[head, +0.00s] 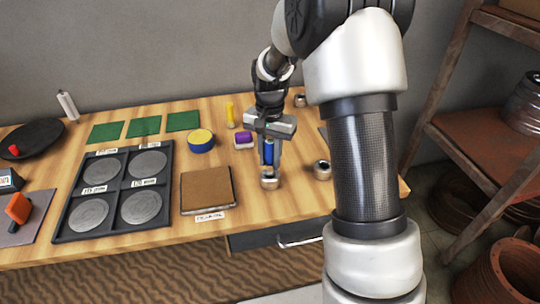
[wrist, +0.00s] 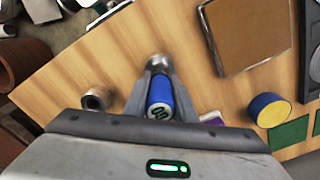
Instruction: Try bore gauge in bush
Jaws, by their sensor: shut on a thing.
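My gripper (head: 268,152) points down over the right part of the wooden table and is shut on a blue bore gauge (head: 268,155). The gauge is upright, and its blue handle also shows between the fingers in the wrist view (wrist: 160,95). A metal bush (head: 269,182) stands on the table directly below the gauge; it also shows just past the fingertips in the wrist view (wrist: 158,64). I cannot tell whether the gauge's lower end is inside the bush. A second bush (head: 322,170) stands to the right, and a third (head: 299,100) stands farther back.
A brown pad (head: 207,190) lies left of the gripper, beside a dark tray (head: 115,157) with several grey discs. A yellow-topped round tin (head: 201,140), a purple item (head: 244,138) and a yellow cylinder (head: 230,115) stand behind. Green mats (head: 143,126) lie farther back.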

